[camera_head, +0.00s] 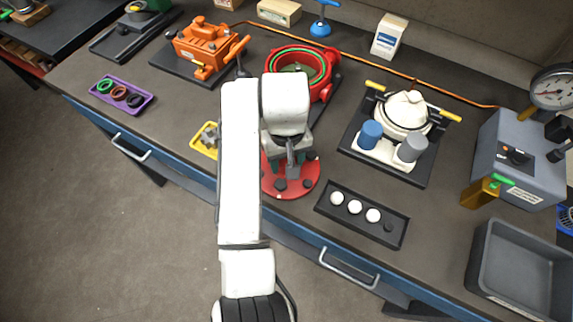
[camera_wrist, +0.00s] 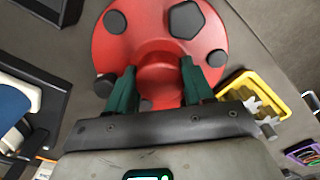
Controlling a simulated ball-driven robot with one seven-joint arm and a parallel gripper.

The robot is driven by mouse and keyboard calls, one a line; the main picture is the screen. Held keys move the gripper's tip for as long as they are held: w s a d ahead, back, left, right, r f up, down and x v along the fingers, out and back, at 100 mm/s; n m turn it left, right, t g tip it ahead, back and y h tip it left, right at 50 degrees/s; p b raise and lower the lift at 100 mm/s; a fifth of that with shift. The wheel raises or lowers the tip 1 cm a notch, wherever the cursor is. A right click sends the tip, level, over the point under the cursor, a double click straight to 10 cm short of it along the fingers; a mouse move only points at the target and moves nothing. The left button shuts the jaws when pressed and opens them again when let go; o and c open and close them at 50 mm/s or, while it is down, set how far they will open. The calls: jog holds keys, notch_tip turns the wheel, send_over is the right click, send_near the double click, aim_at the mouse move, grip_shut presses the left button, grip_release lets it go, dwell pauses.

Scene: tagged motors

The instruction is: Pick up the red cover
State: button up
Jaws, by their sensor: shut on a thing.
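The red cover (camera_head: 271,184) is a round red disc with several dark bolt heads and a raised red hub in its middle. It lies at the front of the bench, partly hidden by my arm. In the wrist view the red cover (camera_wrist: 120,45) fills the upper middle. My gripper (camera_head: 290,158) is over the cover. In the wrist view the green fingers of my gripper (camera_wrist: 158,80) stand on either side of the raised hub and are shut on it. I cannot tell whether the cover is touching the bench.
Behind the cover stands a red round housing (camera_head: 325,75) with a green ring. A yellow tray (camera_head: 205,140) is to the left, and a black tray with white balls (camera_head: 392,238) to the right. A white-topped motor (camera_head: 405,110) stands further right. The bench's front edge is close.

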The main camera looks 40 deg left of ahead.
grip_shut()
jog(key=shift+r, duration=0.15)
jog(key=shift+r, duration=0.1)
